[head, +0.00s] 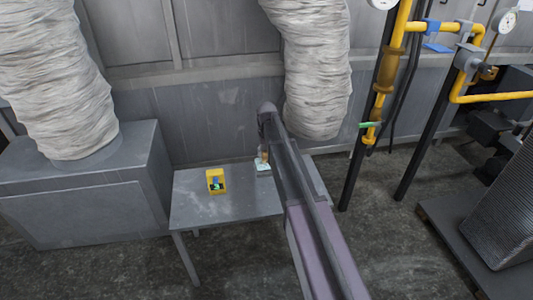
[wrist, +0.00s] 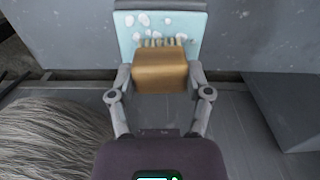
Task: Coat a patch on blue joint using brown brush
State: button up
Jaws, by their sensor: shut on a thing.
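My gripper (wrist: 160,76) is shut on the brown brush (wrist: 160,65), with one finger on each side of its block. The pale bristles point away from my wrist, over a light blue tray (wrist: 124,20) with white blobs. I cannot tell whether the bristles touch the tray. In the head view the brush (head: 264,154) shows small beside my arm, just above the tray (head: 262,173) on the table. A blue joint (head: 431,26) sits on the yellow pipe at the upper right, well away from my gripper.
The grey table (head: 240,205) also bears a yellow box (head: 216,174) with green and blue items inside. Large wrapped ducts (head: 318,70) hang close by. Yellow pipes (head: 395,60), a green fitting (head: 369,125) and gauges (head: 507,20) stand to the right. Some floor right of the table is open.

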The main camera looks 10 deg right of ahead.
aim_at(267, 152)
jog(key=shift+f+b, duration=0.95)
dwell(2.5)
jog(key=shift+r, duration=0.1)
jog(key=shift+r+p, duration=3.45)
jog(key=shift+p, duration=0.1)
notch_tip(267, 152, up, 28)
jog(key=p, duration=2.8)
jog(key=shift+r, duration=0.2)
